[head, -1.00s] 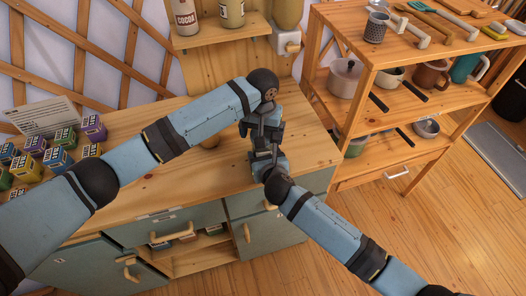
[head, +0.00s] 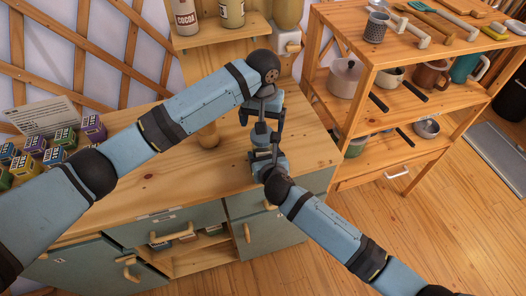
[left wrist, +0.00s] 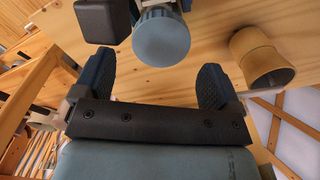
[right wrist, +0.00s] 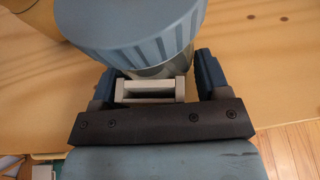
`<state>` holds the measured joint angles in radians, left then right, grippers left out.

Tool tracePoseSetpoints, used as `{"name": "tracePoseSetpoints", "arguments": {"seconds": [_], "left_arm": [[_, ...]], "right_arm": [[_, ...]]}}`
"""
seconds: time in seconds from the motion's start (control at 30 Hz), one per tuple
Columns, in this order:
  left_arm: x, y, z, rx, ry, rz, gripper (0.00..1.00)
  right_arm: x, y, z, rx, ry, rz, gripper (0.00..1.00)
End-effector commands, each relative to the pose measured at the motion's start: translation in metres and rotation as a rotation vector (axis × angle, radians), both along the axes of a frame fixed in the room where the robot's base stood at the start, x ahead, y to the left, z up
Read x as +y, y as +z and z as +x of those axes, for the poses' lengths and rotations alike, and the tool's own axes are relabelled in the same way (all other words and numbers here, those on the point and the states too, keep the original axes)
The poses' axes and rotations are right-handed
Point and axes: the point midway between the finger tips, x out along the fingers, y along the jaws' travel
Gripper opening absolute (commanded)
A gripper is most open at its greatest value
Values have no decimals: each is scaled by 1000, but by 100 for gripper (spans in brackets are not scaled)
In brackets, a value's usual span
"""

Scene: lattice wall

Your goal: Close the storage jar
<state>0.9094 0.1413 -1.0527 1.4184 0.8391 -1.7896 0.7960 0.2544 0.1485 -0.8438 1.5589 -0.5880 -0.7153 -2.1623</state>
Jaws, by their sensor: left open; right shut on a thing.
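The storage jar has a ribbed blue lid (right wrist: 130,30) sitting on its body (right wrist: 160,66) in the right wrist view. The lid's round top also shows in the left wrist view (left wrist: 161,37), beyond the fingers. My right gripper (right wrist: 155,80) is shut on the jar, with a pale handle-like piece between its fingers. My left gripper (left wrist: 155,78) is open and empty, its fingers apart and clear of the lid. In the head view the left gripper (head: 263,115) is just above the right gripper (head: 263,150); the grippers mostly hide the jar there.
A turned wooden piece (head: 208,136) stands on the wooden counter (head: 190,178) near my left forearm. Small boxes (head: 50,157) and a card (head: 42,116) are at the counter's left. A shelf rack (head: 385,55) with pots and mugs stands at the right. The counter's front middle is clear.

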Motion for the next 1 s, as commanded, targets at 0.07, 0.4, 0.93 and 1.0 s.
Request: {"name": "tracePoseSetpoints", "arguments": {"seconds": [0.07,0.4,0.93,1.0], "left_arm": [[0,10,3,-11,20,0,90],[1,32,0,-3,136,2,90],[1,15,-1,2,140,2,90],[2,4,-1,2,141,3,90]], "right_arm": [[0,1,0,-1,0,0,3],[0,1,0,-1,0,0,3],[0,1,0,-1,0,0,3],[0,1,0,-1,0,0,3]]}}
